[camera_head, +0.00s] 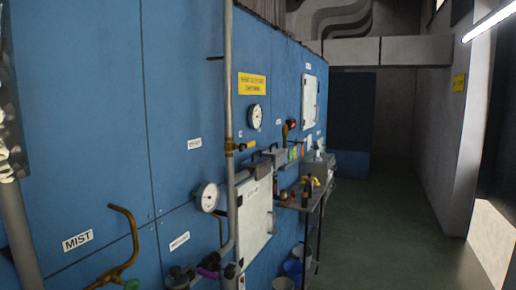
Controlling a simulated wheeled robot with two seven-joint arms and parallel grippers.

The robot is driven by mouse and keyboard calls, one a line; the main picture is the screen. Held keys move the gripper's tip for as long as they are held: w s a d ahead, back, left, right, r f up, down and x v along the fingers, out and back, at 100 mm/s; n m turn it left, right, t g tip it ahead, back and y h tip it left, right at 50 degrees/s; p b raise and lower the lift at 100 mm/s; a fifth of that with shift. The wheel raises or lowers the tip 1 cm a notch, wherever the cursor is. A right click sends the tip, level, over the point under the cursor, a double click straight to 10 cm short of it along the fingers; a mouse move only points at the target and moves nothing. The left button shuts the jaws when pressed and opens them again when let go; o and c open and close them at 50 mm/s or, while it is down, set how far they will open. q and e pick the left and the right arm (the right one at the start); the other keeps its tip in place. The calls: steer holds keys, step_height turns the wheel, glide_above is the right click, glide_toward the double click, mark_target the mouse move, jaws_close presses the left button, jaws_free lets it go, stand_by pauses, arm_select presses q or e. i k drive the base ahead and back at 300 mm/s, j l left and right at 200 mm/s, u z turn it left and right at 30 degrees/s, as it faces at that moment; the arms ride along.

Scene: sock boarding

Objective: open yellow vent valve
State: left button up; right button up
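A brass-yellow curved lever or pipe (133,240) stands out from the blue wall at the lower left, beside the MIST label (77,241). A smaller yellow fitting (231,146) sits on the grey vertical pipe (228,80) near the middle. I cannot read a vent label, so I cannot tell which one is the vent valve, or whether it is open or shut. Neither of my grippers can be made out in the head view.
The blue panel wall (100,120) carries a lower gauge (208,197), an upper gauge (255,117) and a white box (255,218). A cluttered shelf (300,200) stands farther along, with buckets (293,268) below. The green floor (375,230) to the right is clear.

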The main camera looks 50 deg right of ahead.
mark_target(242, 147)
steer(key=z, duration=1.75)
steer(key=i+l+z, duration=0.1)
steer(key=i+z, duration=0.15)
steer(key=z, duration=0.15)
steer(key=i+z, duration=0.3)
steer(key=z, duration=0.15)
steer(key=i+j, duration=0.1)
steer(key=i, duration=0.3)
steer(key=i+j+z, duration=0.15)
steer(key=i, duration=0.3)
steer(key=i+j, duration=0.15)
steer(key=i, duration=0.25)
steer(key=z, duration=0.05)
